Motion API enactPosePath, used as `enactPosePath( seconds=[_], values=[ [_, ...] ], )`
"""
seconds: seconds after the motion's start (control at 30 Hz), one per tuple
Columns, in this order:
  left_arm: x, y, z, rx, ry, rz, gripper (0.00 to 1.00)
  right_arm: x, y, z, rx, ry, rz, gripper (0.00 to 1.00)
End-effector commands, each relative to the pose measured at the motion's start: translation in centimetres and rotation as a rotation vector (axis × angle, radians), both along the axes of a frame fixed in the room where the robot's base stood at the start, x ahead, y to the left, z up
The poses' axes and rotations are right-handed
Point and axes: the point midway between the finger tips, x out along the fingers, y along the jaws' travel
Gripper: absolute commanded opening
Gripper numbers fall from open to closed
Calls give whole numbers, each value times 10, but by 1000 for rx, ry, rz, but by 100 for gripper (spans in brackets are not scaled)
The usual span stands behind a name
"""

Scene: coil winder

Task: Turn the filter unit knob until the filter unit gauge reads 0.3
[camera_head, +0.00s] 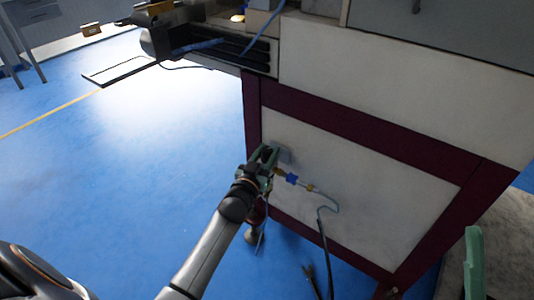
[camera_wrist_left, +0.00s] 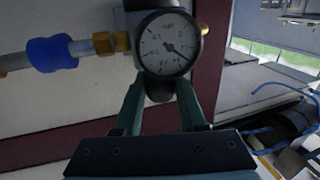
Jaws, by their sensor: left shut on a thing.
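The filter unit (camera_head: 284,153) is a small grey block on the pale side panel of the machine. Its round white gauge (camera_wrist_left: 168,43) faces the left wrist camera. The dark needle appears to point to the lower right; the numbers are too small to read surely. The black filter unit knob (camera_wrist_left: 158,90) shows just below the gauge, between the green fingers of my left gripper (camera_head: 266,162). This gripper is shut on the knob, and its fingers hide part of it. A green piece (camera_head: 474,262) at the lower right looks like a finger of my right gripper; its opening does not show.
A brass and blue fitting (camera_head: 292,179) joins the unit to a thin hose (camera_head: 324,225) hanging down the panel. A dark red frame (camera_head: 370,136) borders the panel. Blue floor (camera_head: 140,150) is clear at left.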

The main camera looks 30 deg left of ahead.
Motion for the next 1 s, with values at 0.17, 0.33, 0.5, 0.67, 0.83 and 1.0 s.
enactPosePath(
  seconds=[0.17, 0.33, 0.5, 0.67, 0.83, 1.0],
  values=[
    [0, 0, 0, 2, 0, 16, 0, -1, 2, -3, -9, 3, 8, 67],
    [0, 1, 0, 3, 0, 17, 0, -1, 2, -3, -10, 4, 11, 67],
    [0, 1, 0, 3, 0, 17, 0, -1, 2, -3, -10, 3, 11, 67],
    [0, 0, 0, 2, 0, 16, 58, -1, 2, -3, -9, 2, 11, 67],
    [0, 0, 0, 2, -1, 16, 70, -1, 2, -2, -6, 1, 10, 67],
    [0, 0, 0, 1, -1, 16, 70, -1, 2, -2, -3, 1, 8, 67]
  ],
)
